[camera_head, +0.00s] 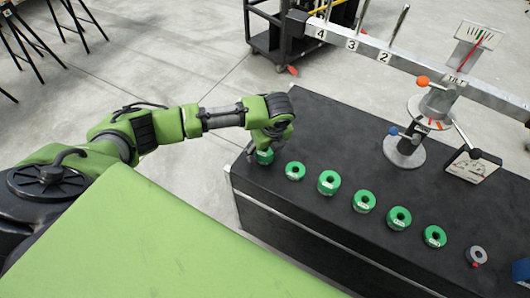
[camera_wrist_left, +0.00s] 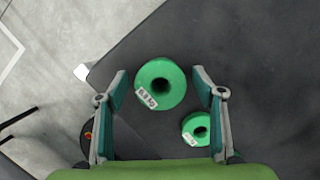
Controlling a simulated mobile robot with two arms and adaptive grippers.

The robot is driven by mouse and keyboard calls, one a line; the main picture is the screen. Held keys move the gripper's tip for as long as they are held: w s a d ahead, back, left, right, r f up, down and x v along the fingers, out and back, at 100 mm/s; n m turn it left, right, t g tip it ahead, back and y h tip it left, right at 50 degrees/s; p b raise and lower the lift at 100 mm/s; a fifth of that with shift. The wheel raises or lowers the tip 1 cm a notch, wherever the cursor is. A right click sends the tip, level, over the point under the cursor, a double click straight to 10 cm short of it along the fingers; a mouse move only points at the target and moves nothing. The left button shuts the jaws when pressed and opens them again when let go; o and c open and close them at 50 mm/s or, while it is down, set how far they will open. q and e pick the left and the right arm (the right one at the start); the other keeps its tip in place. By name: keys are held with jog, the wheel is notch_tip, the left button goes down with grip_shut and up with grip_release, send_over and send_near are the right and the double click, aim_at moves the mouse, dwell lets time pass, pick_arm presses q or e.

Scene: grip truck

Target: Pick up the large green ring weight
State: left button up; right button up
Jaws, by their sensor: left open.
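The large green ring weight (camera_wrist_left: 172,75) with a white label lies near the corner of the black table in the left wrist view. It also shows at the table's left end in the head view (camera_head: 264,157), partly hidden by my gripper. My left gripper (camera_wrist_left: 159,76) is open and points down over it, with one finger on each side. Nothing is held. I cannot tell exactly how high the fingers are. A smaller green ring (camera_wrist_left: 203,121) lies near the right finger. My left gripper also shows in the head view (camera_head: 270,142). My right gripper is not in view.
Several green ring weights, such as this one (camera_head: 328,182), stand in a row on the black table (camera_head: 330,130). A grey ring (camera_head: 477,256) lies at the right end. A balance beam (camera_head: 400,65) on a round stand (camera_head: 404,150) stands at the back right.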

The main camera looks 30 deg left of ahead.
pick_arm(q)
jog(key=shift+f, duration=0.2)
jog(key=c, duration=1.4)
jog(key=shift+w+r, duration=0.1)
jog(key=shift+r, duration=0.05)
jog(key=shift+c, duration=0.2)
jog(key=shift+r, duration=0.1)
jog(key=shift+w+r, duration=0.1)
jog(key=shift+r, duration=0.45)
jog(key=s+d+r+p, duration=0.1)
jog(key=s+d+r, duration=0.5)
jog(key=s+r, duration=0.6)
notch_tip(320, 180, up, 7)
jog(key=p, duration=0.9)
jog(key=shift+s+d+p, duration=0.2)
jog(key=shift+s+p, duration=0.1)
jog(key=shift+p, duration=0.1)
